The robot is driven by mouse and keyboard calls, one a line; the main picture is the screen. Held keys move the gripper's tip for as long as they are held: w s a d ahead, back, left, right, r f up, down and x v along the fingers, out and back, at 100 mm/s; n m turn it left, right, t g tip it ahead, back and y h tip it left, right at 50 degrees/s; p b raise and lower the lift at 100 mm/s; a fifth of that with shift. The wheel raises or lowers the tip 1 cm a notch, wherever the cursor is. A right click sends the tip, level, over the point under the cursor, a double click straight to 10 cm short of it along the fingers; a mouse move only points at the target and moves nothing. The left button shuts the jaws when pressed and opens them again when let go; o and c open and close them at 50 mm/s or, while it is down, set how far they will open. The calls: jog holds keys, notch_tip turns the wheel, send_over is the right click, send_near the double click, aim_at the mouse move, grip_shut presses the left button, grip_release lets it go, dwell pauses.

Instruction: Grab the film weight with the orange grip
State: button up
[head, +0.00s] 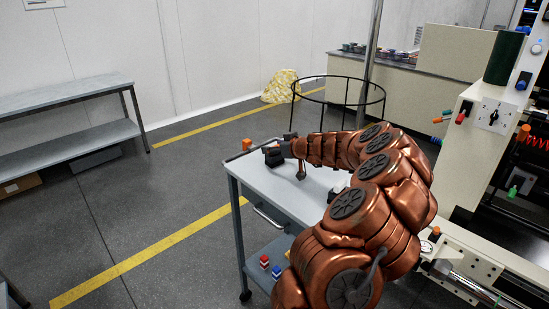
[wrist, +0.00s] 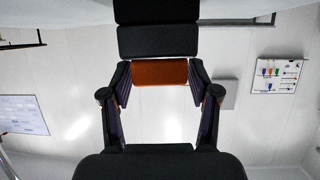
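The film weight with the orange grip (wrist: 160,73) shows in the wrist view as an orange block with black blocks (wrist: 157,41) beyond it. My gripper (wrist: 160,84) has one finger on each side of the orange grip, shut on it. In the head view my gripper (head: 287,148) is at the far end of my copper arm, above the grey cart top (head: 257,178). A dark block (head: 275,158) shows at its tip; the orange grip is hard to make out there.
A small orange object (head: 247,144) shows by the cart's far-left corner. A black wire ring stand (head: 338,78) is behind my arm. Machinery (head: 470,150) stands at right. A grey bench (head: 70,130) is at left, with open floor between.

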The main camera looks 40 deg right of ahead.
grip_shut()
dwell(0.4)
